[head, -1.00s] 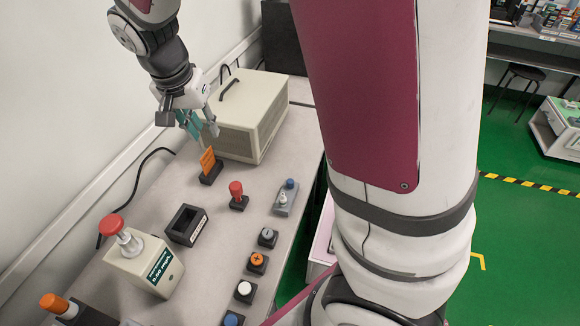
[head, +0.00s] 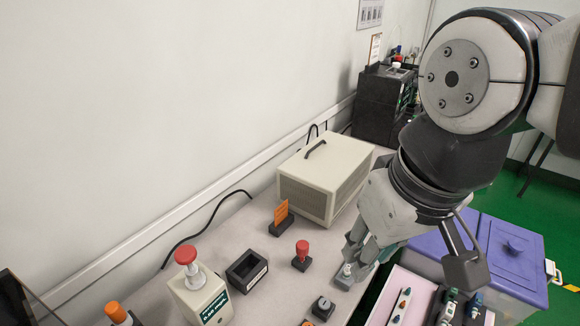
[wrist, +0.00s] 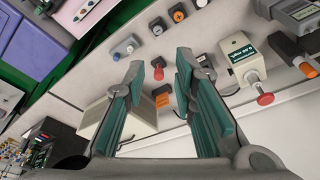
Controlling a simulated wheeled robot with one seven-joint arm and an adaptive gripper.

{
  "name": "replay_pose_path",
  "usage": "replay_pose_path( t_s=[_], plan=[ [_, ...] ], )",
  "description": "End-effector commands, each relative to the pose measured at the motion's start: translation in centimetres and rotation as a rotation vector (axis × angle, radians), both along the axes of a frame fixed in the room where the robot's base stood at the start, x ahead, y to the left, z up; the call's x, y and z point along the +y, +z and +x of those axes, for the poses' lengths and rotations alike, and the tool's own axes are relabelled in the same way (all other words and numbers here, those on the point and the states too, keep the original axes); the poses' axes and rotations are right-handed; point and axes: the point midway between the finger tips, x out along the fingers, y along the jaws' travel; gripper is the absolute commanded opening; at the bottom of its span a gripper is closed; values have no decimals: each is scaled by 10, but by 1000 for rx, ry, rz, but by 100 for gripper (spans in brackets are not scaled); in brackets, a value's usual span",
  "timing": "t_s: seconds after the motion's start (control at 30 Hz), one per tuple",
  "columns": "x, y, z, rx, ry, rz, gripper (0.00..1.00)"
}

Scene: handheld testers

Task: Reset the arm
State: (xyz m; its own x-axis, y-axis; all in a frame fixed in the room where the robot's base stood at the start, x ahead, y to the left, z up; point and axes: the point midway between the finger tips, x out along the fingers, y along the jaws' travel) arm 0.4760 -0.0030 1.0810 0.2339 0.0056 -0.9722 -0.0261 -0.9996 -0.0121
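My gripper (head: 364,256) hangs from the arm on the right of the head view, in front of the beige box and above the bench's right edge. In the wrist view my gripper (wrist: 157,62) is open, its two teal-padded fingers wide apart with nothing between them. In the head view the red knob (head: 302,250) stands left of the gripper. Part of the bench is hidden behind the gripper.
The beige box (head: 315,180) stands by the wall, with a black unit (head: 378,110) farther back. A purple bin (head: 490,255) is at right.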

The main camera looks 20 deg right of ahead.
Motion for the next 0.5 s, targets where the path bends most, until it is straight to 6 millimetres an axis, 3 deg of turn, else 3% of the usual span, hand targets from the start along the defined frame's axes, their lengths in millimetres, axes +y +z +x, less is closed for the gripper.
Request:
replay_pose_path(
  t_s=[0.37, 0.5],
  plan=[
    [1, -1, -6, -2, 23, -4, 25],
    [1, 14, -7, -23, 22, -7, 25]
  ],
)
